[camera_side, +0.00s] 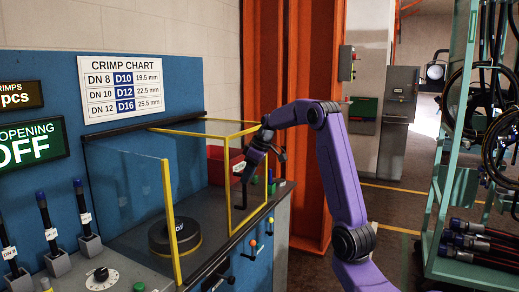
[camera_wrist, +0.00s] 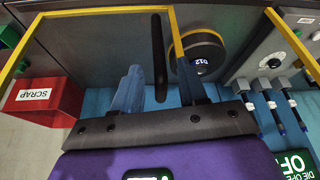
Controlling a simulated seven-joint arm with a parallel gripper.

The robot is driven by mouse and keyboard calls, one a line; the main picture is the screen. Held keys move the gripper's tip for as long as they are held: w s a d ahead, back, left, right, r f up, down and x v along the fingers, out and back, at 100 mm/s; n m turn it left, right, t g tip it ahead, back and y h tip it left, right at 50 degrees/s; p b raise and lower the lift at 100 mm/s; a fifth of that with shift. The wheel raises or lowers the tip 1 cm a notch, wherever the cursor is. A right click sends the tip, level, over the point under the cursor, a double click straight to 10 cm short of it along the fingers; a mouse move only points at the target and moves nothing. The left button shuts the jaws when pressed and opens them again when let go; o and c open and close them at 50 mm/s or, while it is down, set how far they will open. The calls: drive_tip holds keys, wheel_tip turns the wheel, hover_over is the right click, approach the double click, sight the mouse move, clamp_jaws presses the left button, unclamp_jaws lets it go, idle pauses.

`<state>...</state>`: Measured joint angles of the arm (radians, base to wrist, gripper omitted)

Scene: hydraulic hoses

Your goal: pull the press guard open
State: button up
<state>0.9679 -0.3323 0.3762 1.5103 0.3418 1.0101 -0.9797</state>
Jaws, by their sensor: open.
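The press guard is a clear panel with a yellow frame (camera_side: 228,190), standing at the right part of the press; its yellow edge also shows in the wrist view (camera_wrist: 103,12). A black bar handle (camera_wrist: 157,35) is on the panel near that edge. It looks like the dark upright bar (camera_side: 244,195) in the side view. My gripper (camera_side: 247,174) is at the handle's upper part, pointing down. In the wrist view its blue fingers (camera_wrist: 160,78) are apart, one on each side of the handle. Whether either finger touches it I cannot tell.
A round D12 die (camera_side: 170,238) sits on the press bed, left of the guard panel. A red SCRAP bin (camera_wrist: 38,98) is beside the press. A hose rack (camera_side: 435,215) stands at right, with open floor between.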

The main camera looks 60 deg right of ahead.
drive_tip(key=v, duration=1.2)
drive_tip(key=shift+r, duration=0.4)
drive_tip(key=s+a+f+n+g, duration=0.1)
drive_tip(key=a+f+n, duration=0.15)
drive_tip(key=a, duration=0.75)
drive_tip(key=s+a+f+n+g+y, duration=0.1)
drive_tip(key=a+f, duration=0.2)
drive_tip(key=a, duration=0.7)
drive_tip(key=s+a+f+n+g, duration=0.1)
drive_tip(key=a+f, duration=0.2)
drive_tip(key=a, duration=0.8)
drive_tip(key=s+a+f+n, duration=0.3)
drive_tip(key=s+a+f, duration=0.1)
drive_tip(key=s, duration=0.7)
drive_tip(key=s+a+f+n+g+h, duration=0.1)
drive_tip(key=s+a+f+n, duration=0.2)
drive_tip(key=s, duration=0.9)
drive_tip(key=shift+a+f, duration=0.55)
drive_tip(key=shift+f, duration=1.05)
drive_tip(key=shift+w, duration=0.1)
